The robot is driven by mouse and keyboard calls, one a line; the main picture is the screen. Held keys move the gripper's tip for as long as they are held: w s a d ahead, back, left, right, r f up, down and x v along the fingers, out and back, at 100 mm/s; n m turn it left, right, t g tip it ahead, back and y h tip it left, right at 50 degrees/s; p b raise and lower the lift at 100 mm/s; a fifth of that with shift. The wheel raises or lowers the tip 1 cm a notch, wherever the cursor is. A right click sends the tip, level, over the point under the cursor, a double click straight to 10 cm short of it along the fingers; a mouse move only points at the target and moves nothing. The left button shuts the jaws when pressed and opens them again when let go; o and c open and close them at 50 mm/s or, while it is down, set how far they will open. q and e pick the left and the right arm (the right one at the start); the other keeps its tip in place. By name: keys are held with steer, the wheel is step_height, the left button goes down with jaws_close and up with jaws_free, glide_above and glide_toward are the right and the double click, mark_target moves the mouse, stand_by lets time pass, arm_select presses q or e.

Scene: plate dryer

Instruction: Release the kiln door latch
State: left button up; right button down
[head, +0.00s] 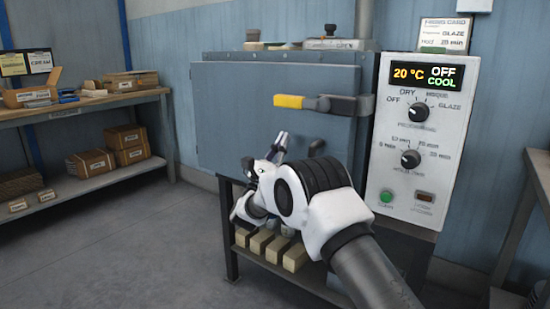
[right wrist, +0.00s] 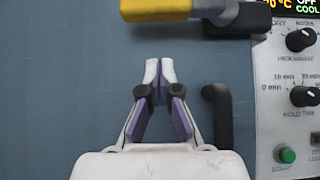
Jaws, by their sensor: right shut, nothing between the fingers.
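The kiln (head: 225,110) is a blue-grey box on a dark stand, and its front door looks shut. The door latch (head: 308,103) is a bar with a yellow grip at its left end, lying about level across the door's right side. In the right wrist view the yellow grip (right wrist: 156,10) is at the top edge, above the fingertips and apart from them. My right gripper (head: 283,136) is shut and empty in front of the door, below the latch; its fingertips (right wrist: 159,66) meet in the right wrist view. A dark door handle (right wrist: 218,117) stands right of the fingers. My left gripper is not in view.
A control panel (head: 418,140) right of the door reads 20 °C, OFF, COOL. Several pale blocks (head: 262,243) sit on the stand's shelf below my arm. A shelf unit with boxes (head: 90,165) stands at left, with clear floor between.

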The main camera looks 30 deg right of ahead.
mark_target(303, 102)
steer(key=r, duration=0.2)
steer(key=d+r, duration=0.1)
steer(key=r, duration=0.2)
steer(key=shift+w+d+r, duration=0.3)
steer(key=shift+w+r, duration=0.05)
